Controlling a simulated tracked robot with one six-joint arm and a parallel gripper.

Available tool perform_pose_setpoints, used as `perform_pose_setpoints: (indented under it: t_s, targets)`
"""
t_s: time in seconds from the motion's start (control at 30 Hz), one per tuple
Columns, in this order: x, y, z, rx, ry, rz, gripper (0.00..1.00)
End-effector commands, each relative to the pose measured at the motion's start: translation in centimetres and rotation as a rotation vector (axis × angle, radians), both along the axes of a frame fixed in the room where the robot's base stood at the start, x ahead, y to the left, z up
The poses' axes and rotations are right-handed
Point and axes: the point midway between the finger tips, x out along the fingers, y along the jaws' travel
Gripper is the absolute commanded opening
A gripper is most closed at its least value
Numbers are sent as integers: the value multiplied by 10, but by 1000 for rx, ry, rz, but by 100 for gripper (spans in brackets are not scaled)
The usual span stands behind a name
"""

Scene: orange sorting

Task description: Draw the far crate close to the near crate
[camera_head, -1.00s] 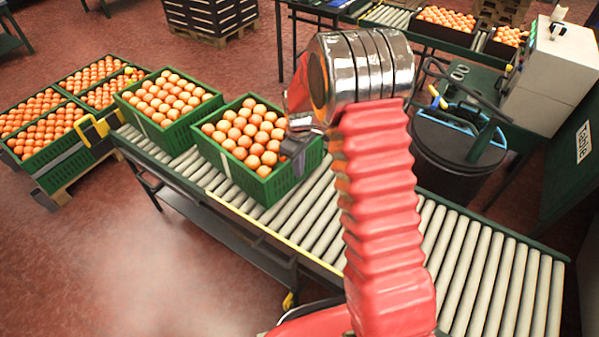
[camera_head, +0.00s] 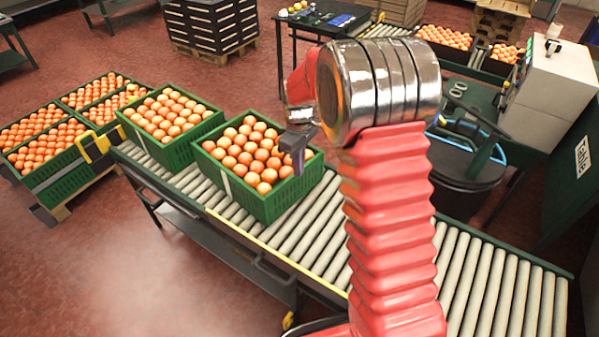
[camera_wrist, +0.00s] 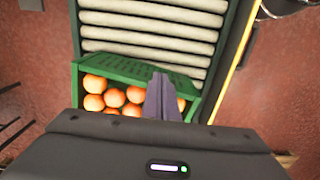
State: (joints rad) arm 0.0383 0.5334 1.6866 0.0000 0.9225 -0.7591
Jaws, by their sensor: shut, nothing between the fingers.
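The near crate (camera_head: 268,206) is green, full of oranges, and stands on the roller conveyor (camera_head: 320,215). The far crate (camera_head: 183,150), also green and full of oranges, stands behind it to the left, with a small gap between them. My gripper (camera_head: 298,160) is shut and empty, its fingers pointing down at the right part of the near crate; I cannot tell whether they touch it. In the wrist view the shut fingers (camera_wrist: 163,98) overlap a green crate (camera_wrist: 125,70) with oranges, and my gripper body hides most of it.
More orange crates (camera_head: 60,180) sit on a pallet at the left. The conveyor's rollers are bare to the right of the near crate. A dark bin (camera_head: 465,180) and a grey machine (camera_head: 550,95) stand beyond the conveyor at the right.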

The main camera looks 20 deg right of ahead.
Motion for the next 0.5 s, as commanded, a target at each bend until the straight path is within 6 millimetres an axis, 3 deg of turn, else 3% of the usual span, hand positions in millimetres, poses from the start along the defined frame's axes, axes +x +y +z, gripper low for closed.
perform_pose_setpoints:
  t_s: [0.5]
  targets:
    - [-2, 0, 11, -1, -8, -8, 0]
